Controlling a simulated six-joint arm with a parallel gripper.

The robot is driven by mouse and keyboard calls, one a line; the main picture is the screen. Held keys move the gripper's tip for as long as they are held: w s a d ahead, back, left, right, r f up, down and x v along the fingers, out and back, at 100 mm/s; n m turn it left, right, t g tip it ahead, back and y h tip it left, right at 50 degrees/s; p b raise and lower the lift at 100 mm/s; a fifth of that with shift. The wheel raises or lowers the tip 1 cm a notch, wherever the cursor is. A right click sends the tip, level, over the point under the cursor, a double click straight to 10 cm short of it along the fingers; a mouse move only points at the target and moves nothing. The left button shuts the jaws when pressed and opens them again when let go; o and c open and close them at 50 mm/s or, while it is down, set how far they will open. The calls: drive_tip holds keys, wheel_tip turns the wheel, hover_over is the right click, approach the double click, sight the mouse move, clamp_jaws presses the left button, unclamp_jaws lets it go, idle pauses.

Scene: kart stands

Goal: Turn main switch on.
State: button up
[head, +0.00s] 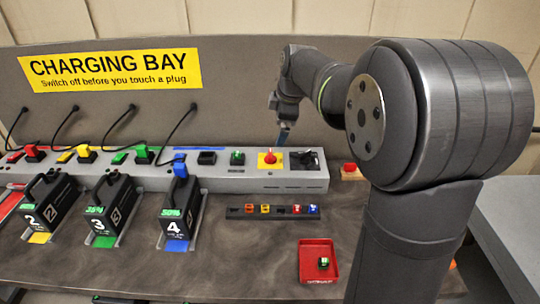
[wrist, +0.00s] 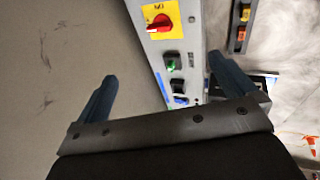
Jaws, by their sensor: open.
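The main switch appears to be the red rotary knob (head: 270,157) on a yellow plate (head: 262,164), on the right part of the grey power strip (head: 250,180). In the wrist view the red knob (wrist: 160,24) sits at the top edge, with an "ON" mark on its plate. The knob's handle lies slanted there; I cannot tell its exact setting. My gripper (head: 283,138) is above and behind the knob in the head view.
A lit green rocker (head: 237,158) and a black rocker (head: 207,158) are left of the knob. A black fitting (head: 305,160) is right of it. Several battery packs (head: 115,205) stand in front. A fuse rail (head: 272,211) and red tray (head: 318,245) lie nearer.

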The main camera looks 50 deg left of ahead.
drive_tip(key=shift+s+d+r, duration=0.1)
drive_tip(key=shift+d+r, duration=0.1)
drive_tip(key=shift+r, duration=0.2)
